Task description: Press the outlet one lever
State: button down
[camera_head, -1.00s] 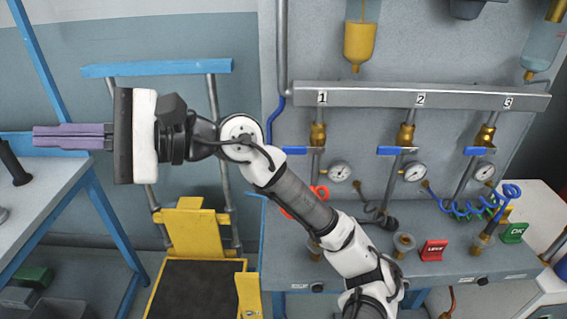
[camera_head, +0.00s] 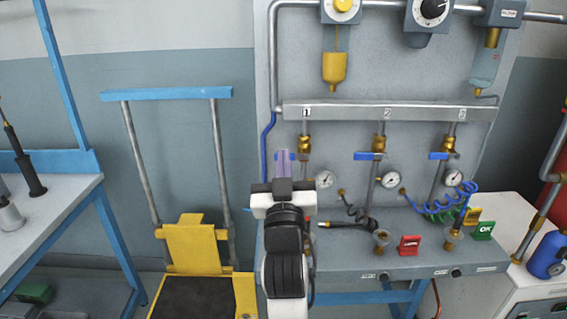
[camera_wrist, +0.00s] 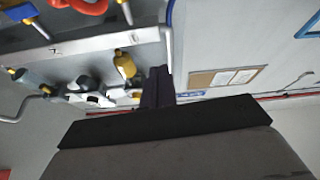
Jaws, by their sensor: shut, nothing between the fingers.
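The outlet one valve shows as a brass fitting (camera_head: 304,143) under the label 1 on the grey manifold bar (camera_head: 340,111). Its blue lever is mostly or wholly hidden behind my fingers in the head view. My gripper (camera_head: 283,156) is shut and empty, its purple fingers pointing up and away in front of the spot left of that fitting. I cannot tell whether it touches the lever. In the wrist view my gripper (camera_wrist: 158,72) shows dark and shut, with the manifold bar (camera_wrist: 90,45) beyond it to the left.
Similar blue levers stand at outlet two (camera_head: 367,156) and outlet three (camera_head: 438,156). A pressure gauge (camera_head: 324,179) is just right of my gripper. A yellow cart (camera_head: 196,250) stands left of the bench (camera_head: 440,262). Free room lies between cart handle and panel.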

notch_tip(320, 180, down, 3)
jog(key=shift+d+r+m+g, duration=0.15)
jog(key=shift+r+m+g, duration=0.05)
jog(key=shift+m+g, duration=0.4)
jog(key=r+p+x, duration=0.1)
jog(key=p+x, duration=0.2)
jog(key=x, duration=0.7)
jog(key=shift+s+f+p, duration=0.1)
jog(key=shift+f+p, duration=0.2)
jog(key=shift+f, duration=2.2)
